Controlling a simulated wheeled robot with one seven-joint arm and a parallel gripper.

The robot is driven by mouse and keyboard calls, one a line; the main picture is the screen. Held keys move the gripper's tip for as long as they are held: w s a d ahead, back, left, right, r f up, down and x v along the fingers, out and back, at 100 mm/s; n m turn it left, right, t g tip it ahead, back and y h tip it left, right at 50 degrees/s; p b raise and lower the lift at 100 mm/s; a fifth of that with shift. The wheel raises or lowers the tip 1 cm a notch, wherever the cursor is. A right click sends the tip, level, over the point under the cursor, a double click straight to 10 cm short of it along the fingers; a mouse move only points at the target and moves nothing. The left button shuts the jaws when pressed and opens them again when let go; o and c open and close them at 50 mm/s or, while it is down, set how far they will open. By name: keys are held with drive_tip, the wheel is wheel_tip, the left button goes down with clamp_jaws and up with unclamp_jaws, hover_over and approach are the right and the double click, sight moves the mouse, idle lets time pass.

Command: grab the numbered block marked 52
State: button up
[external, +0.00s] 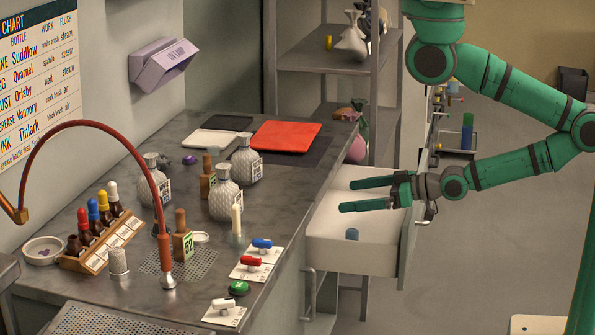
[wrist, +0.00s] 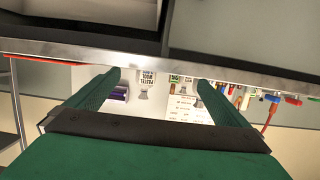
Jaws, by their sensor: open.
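In the wrist view my gripper (wrist: 158,78) shows open, with small bottles and labels far beyond the fingers. I cannot tell the block marked 52 there for sure.
A red hose (external: 90,123) arches over the counter's left side.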

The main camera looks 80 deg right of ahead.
drive_tip(key=c, duration=1.6)
drive_tip(key=shift+o, duration=0.2)
